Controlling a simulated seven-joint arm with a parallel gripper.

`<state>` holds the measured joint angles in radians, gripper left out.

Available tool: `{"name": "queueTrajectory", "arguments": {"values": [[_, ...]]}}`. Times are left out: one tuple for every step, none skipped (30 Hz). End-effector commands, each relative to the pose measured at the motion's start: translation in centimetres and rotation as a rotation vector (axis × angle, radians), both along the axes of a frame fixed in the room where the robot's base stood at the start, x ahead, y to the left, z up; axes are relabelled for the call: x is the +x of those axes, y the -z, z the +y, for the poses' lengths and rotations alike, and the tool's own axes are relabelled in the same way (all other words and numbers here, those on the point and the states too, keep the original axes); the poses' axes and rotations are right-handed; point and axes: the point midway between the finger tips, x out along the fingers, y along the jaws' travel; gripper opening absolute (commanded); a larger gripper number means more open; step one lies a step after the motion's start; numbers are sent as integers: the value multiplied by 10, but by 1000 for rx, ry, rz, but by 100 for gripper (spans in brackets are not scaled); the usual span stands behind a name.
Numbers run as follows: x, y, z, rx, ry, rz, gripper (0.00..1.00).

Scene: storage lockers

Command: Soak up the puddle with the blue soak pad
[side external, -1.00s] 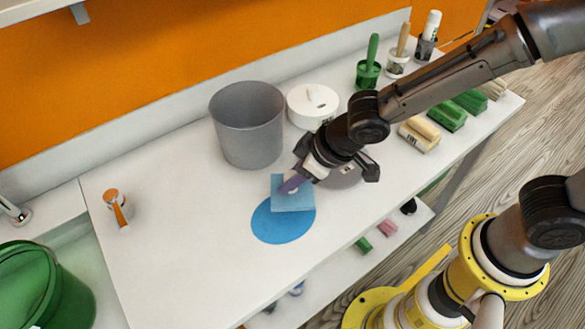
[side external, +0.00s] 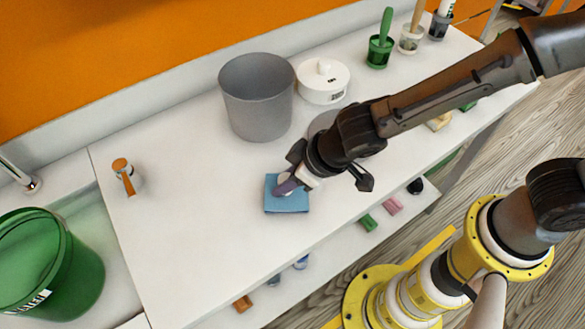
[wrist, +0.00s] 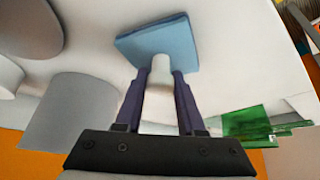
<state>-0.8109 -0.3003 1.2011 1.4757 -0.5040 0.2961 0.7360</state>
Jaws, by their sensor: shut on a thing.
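The blue soak pad (side external: 290,204) is a square light-blue pad with a white knob on top. It appears to lie flat on the white counter, near its front edge. My gripper (side external: 288,187) is shut on the pad's knob from above. The wrist view shows the two purple fingers of my gripper (wrist: 161,78) on either side of the white knob, with the blue pad (wrist: 150,42) beyond them. No blue puddle shows on the counter around the pad; whether any liquid lies beneath it is hidden.
A grey bucket (side external: 257,98) and a white lidded tub (side external: 323,82) stand behind the pad. An orange-handled item (side external: 123,176) is at the left, with a green bucket (side external: 48,262) beyond it. The white counter (side external: 190,220) left of the pad is clear.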

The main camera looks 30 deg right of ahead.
Motion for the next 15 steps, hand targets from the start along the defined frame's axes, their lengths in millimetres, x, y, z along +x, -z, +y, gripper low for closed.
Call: {"name": "queueTrajectory", "arguments": {"values": [[-2, 0, 5, 1, -4, -1, 0], [-3, 0, 7, 1, -4, -1, 0], [-5, 0, 10, 1, -3, 0, 0], [-6, 0, 12, 0, -4, 0, 0], [-7, 0, 14, 0, -2, 0, 0], [-9, 0, 17, -1, -3, 1, 0], [-10, 0, 19, -1, -4, -1, 0], [-11, 0, 21, 1, -4, -1, 0], [-8, 0, 17, 0, 2, 0, 0], [-7, 0, 14, -1, 3, 0, 0], [-6, 0, 11, -1, 4, 2, 0], [-4, 0, 8, 0, 4, 1, 0], [-3, 0, 6, 1, 3, 0, 0], [-2, 0, 4, 2, 3, 1, 0], [0, 0, 1, 1, 3, 0, 0]]}}
